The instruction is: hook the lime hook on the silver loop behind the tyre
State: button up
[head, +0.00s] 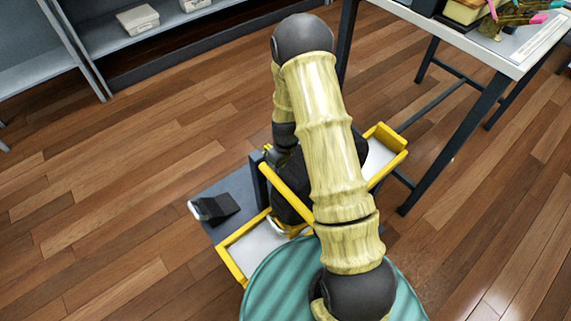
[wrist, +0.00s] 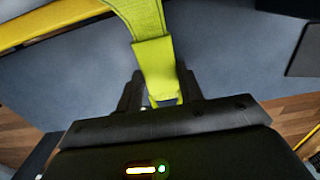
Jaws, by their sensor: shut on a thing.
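In the wrist view my gripper (wrist: 160,93) is shut on the lime hook (wrist: 160,75), which sits between the two dark fingers. A lime strap (wrist: 140,15) runs from it up to the top edge. The hook's tip is low between the fingers and partly hidden by the gripper body. In the head view my arm covers the gripper and the hook. A dark rounded shape, probably the tyre (head: 290,203), shows partly behind my arm. A small silver curved piece (head: 277,226) shows below it; I cannot tell whether it is the silver loop.
A yellow-edged frame (head: 236,262) with pale panels surrounds the dark shape. A black block (head: 218,208) with a silver end lies on a grey plate to the left. A table (head: 470,45) stands at upper right, grey shelves (head: 110,35) at upper left. Wooden floor is clear left.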

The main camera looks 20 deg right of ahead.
dwell(0.4)
jog(key=o, duration=1.1)
notch_tip(320, 180, up, 17)
jog(key=p, duration=0.5)
jog(key=shift+r, duration=0.2)
jog(key=shift+p, duration=0.3)
